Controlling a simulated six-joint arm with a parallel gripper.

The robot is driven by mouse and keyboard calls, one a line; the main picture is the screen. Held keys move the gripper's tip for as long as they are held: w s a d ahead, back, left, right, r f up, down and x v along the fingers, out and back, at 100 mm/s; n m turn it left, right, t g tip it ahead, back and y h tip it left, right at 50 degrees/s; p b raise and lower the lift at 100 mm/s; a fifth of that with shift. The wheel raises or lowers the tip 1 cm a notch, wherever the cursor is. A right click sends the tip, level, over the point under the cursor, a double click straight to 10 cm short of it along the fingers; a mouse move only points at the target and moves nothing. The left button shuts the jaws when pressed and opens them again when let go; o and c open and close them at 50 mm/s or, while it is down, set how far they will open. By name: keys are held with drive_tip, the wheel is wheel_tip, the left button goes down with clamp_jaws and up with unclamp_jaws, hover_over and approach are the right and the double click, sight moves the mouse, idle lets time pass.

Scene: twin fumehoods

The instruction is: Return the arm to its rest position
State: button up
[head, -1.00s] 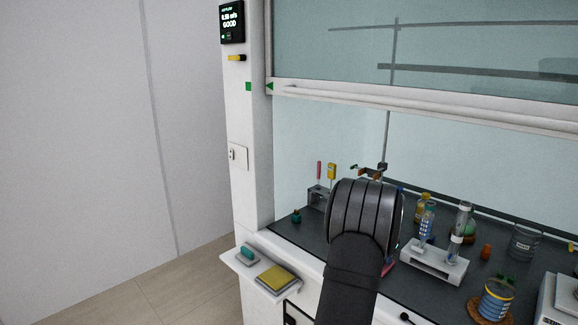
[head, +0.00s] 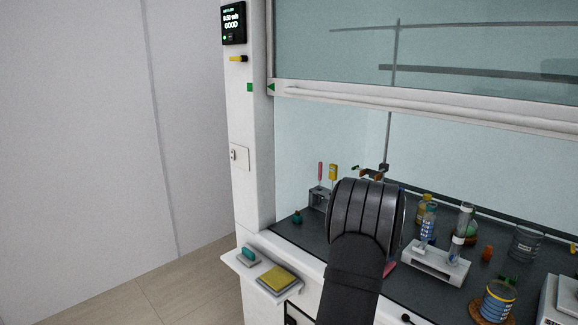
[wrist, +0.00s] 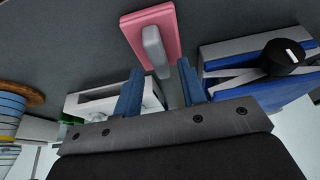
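My arm reaches up from the bottom of the head view, and its black links hide my gripper there. In the wrist view my gripper (wrist: 160,88) shows two blue fingers standing apart, with no object clearly held between them. A pink block with a grey handle (wrist: 165,22) lies on the dark worktop beyond the fingertips. A pink edge (head: 389,268) also shows beside my arm in the head view.
A white rack with tubes (head: 432,262), flasks and a beaker (head: 497,300) stand right of my arm on the dark worktop (head: 405,292). The raised sash (head: 430,110) crosses above. A side shelf (head: 244,262) holds a yellow pad. A blue-and-grey object (wrist: 250,75) is right in the wrist view.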

wheel_tip(320, 180, down, 2)
drive_tip(key=v, duration=1.2)
drive_tip(key=x, duration=1.2)
drive_tip(key=shift+f, duration=0.2)
wheel_tip(320, 180, up, 5)
drive_tip(key=shift+s+d+f, duration=0.15)
drive_tip(key=s+d+r, duration=0.7)
drive_tip(key=s, duration=0.3)
drive_tip(key=w+a+f+n+t+y, duration=0.1)
drive_tip(key=w+a+f+n, duration=0.3)
drive_tip(key=a, duration=1.2)
drive_tip(key=s+a+f+n+y, duration=0.1)
drive_tip(key=a+f, duration=0.4)
drive_tip(key=a, duration=1.2)
drive_tip(key=s+a+f+n, duration=0.2)
drive_tip(key=s+f, duration=0.2)
drive_tip(key=f, duration=0.4)
drive_tip(key=s+a+f+n+y, duration=0.1)
drive_tip(key=s+f, duration=0.3)
drive_tip(key=f, duration=0.4)
drive_tip(key=shift+a+n, duration=0.4)
drive_tip(key=shift+a, duration=0.4)
